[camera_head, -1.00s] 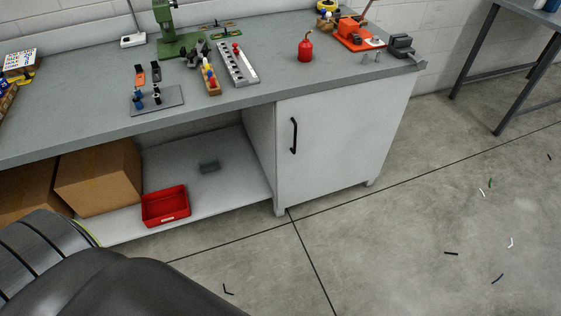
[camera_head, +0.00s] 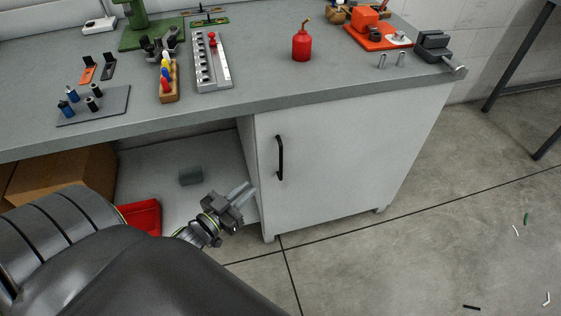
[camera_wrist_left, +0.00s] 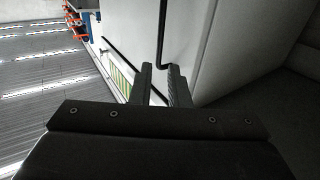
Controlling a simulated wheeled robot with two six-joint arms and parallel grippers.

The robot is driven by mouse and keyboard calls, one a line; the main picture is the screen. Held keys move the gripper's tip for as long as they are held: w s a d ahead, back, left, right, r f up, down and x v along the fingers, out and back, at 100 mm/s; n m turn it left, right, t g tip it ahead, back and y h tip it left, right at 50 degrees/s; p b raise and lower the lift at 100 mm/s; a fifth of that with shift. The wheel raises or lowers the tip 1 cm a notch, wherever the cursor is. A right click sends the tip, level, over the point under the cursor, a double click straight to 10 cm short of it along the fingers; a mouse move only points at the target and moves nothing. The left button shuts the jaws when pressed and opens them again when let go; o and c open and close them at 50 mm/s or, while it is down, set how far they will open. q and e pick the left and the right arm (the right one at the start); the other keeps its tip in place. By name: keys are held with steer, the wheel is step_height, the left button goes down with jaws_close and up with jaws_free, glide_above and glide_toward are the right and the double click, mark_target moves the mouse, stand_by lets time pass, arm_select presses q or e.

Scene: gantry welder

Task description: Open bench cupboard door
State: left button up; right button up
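The bench cupboard door (camera_head: 345,160) is a white panel under the right part of the bench, and it is shut. Its black vertical bar handle (camera_head: 280,158) is near the door's left edge. My left gripper (camera_head: 243,193) is low and left of the handle, in front of the cupboard's left edge, and apart from the handle. In the left wrist view the two fingers (camera_wrist_left: 160,85) stand apart with an empty gap, and the handle (camera_wrist_left: 162,32) lies ahead of that gap beside the pale door (camera_wrist_left: 205,35). My right gripper is not in view.
The grey bench top (camera_head: 350,85) overhangs the door and carries a red oil can (camera_head: 302,46), a socket rail (camera_head: 212,62) and other tools. A red bin (camera_head: 140,216) and a cardboard box (camera_head: 62,172) are on the lower shelf. The floor right of the cupboard is mostly clear.

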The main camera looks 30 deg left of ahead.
mark_target(280, 162)
arm_select(q)
steer(key=w, duration=0.5)
steer(key=w+d, duration=0.1)
steer(key=w, duration=0.8)
steer(key=shift+w+d, duration=0.35)
jaws_close()
